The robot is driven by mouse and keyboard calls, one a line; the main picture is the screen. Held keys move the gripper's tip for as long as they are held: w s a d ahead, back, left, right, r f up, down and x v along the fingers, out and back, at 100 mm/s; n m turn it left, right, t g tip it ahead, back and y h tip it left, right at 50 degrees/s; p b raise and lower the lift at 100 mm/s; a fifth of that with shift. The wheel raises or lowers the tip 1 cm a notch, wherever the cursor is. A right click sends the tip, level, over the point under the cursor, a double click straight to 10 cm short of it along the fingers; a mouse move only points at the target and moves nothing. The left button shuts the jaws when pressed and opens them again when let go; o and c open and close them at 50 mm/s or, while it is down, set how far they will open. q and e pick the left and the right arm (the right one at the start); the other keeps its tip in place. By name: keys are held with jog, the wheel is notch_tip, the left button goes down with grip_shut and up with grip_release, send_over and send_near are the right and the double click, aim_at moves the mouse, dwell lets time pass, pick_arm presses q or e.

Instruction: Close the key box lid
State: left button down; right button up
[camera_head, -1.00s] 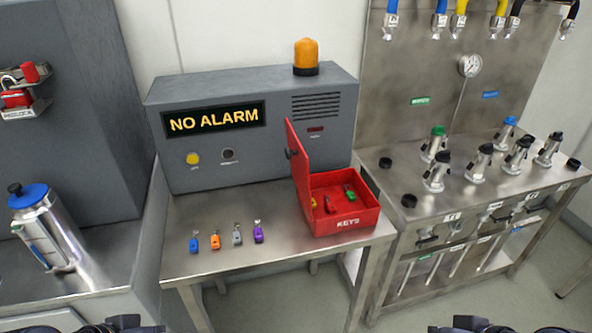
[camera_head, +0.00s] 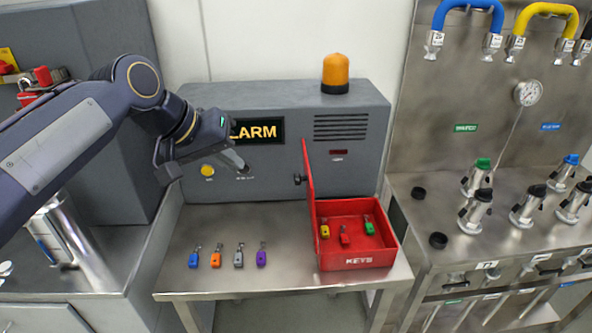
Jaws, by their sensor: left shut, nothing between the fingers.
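The red key box (camera_head: 360,262), marked KEYS, sits at the right of the steel table. Its red lid (camera_head: 309,185) stands open and upright along the box's left side, with a dark knob (camera_head: 299,180) on its left face. Inside the box lie a yellow, a red and a green key tag. My left gripper (camera_head: 243,168) is shut and empty, in front of the alarm panel and to the left of the lid, apart from it. My right gripper is not in view.
Blue, orange, grey and purple key tags (camera_head: 238,258) lie in a row on the steel table (camera_head: 285,225), left of the box. The grey alarm panel (camera_head: 285,100) with an orange beacon (camera_head: 335,73) stands behind. A bench with valves (camera_head: 475,210) is at the right.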

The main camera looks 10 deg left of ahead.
pick_arm(q)
jog(key=w+d+f+p, duration=0.1)
jog(key=w+d+f, duration=0.5)
jog(key=d+f, duration=0.1)
jog(key=shift+w+d, duration=0.2)
jog(key=shift+p, duration=0.35)
